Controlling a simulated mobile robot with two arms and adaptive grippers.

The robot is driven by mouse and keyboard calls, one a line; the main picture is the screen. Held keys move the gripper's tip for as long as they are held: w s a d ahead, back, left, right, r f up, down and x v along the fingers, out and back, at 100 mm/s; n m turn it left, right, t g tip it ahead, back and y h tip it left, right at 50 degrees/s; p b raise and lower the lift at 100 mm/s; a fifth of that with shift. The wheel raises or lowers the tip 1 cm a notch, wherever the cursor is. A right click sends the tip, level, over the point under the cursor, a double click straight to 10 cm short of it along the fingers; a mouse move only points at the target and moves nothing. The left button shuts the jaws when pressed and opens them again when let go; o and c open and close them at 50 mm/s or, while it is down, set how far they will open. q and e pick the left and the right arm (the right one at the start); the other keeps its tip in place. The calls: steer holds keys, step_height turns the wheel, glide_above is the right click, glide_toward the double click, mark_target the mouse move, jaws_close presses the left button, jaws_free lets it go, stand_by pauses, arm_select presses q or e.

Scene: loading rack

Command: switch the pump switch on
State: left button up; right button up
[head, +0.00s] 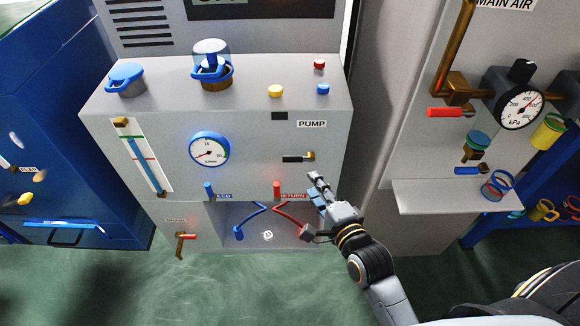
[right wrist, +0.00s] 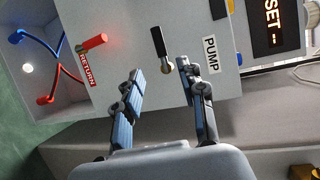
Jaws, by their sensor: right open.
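In the right wrist view the switch (right wrist: 159,42) and the PUMP label (right wrist: 211,55) show ahead of the fingers. My right gripper (head: 318,185) is open and empty, just below and right of the switch. My left gripper is not in view.
The red RETURN lever (head: 277,189) and blue lever (head: 209,190) stick out below the gauge (head: 209,149). An open recess with red and blue hoses (head: 285,217) lies beneath. A grey shelf (head: 440,197) juts out at right, under the MAIN AIR panel.

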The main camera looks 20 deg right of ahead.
mark_target(296, 161)
steer(key=x, duration=1.2)
steer(key=shift+w+f, duration=0.1)
steer(key=shift+w, duration=0.3)
steer(key=shift+c, duration=0.4)
jaws_close()
